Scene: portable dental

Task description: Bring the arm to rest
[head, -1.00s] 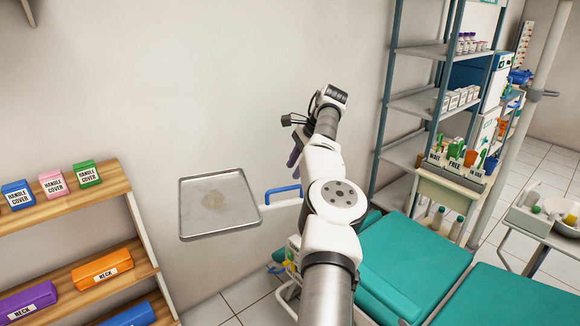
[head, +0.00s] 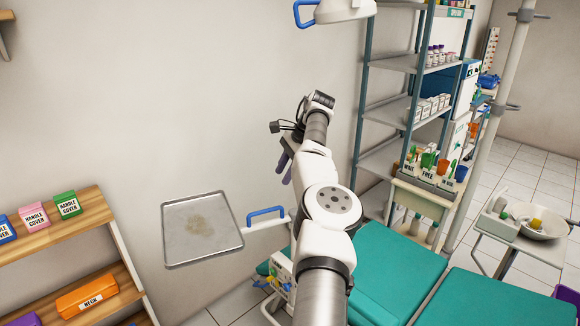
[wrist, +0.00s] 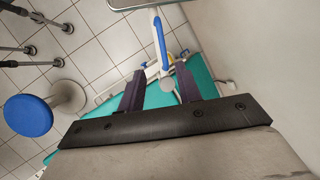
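My arm (head: 325,205) reaches up and forward in the head view, its wrist bent near the wall. My gripper (wrist: 160,82) shows in the wrist view with its two dark fingers well apart. Nothing is between the fingers; the teal dental chair (wrist: 160,96) and floor lie beyond and below them. In the head view my gripper (head: 284,168) is seen partly, pointing down beside the wrist, clear of the tray and the shelves.
A metal tray (head: 179,247) with a stain and a blue handle (head: 265,212) is left of my arm. A wooden shelf (head: 80,218) holds labelled boxes at left. A metal rack (head: 362,110) and the teal chair (head: 400,265) stand at right. A blue stool (wrist: 28,116) is below.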

